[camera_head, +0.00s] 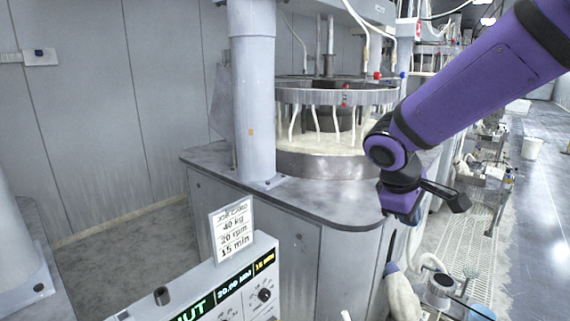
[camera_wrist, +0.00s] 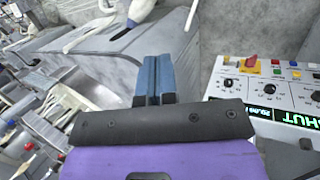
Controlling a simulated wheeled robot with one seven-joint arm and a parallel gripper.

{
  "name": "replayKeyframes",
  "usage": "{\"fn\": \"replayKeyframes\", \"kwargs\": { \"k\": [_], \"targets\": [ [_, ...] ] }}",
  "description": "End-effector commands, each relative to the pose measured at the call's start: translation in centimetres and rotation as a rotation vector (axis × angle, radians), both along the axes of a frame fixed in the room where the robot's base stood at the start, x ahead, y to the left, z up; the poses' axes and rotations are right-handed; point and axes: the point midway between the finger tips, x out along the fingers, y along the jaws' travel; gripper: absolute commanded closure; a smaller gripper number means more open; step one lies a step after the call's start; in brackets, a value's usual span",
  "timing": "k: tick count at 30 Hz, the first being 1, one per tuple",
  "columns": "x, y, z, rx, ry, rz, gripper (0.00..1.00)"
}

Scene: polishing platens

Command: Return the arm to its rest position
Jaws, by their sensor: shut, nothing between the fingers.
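My purple arm (camera_head: 480,85) reaches in from the upper right of the head view, bent down at a dark wrist joint. My gripper (camera_head: 390,267) hangs in front of the cabinet's right side. In the wrist view my gripper (camera_wrist: 154,76) shows two blue fingers pressed together with nothing between them. The fingers point towards the grey cabinet edge, with the control panel to their right.
The polishing machine (camera_head: 335,165) stands on a grey cabinet (camera_head: 300,235). A control panel (camera_head: 262,288) with a job card (camera_head: 231,229) stands in front; the panel also shows in the wrist view (camera_wrist: 270,97). A floor grating (camera_head: 470,250) lies at right.

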Motion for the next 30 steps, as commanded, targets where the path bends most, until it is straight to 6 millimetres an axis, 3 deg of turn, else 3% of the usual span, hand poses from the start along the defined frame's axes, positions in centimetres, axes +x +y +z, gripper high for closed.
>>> {"fn": "replayKeyframes", "kwargs": {
  "k": [6,15,24,30],
  "targets": [
    [-4.7,-3.3,3.8,0.173,-0.083,-0.191,1.0],
    [-11.5,-5.9,7.2,0.397,-0.211,-0.42,1.0],
    [-17.4,-6.4,9.0,0.584,-0.345,-0.598,1.0],
    [-19.1,-6.2,9.3,0.641,-0.387,-0.646,1.0]
  ]
}}
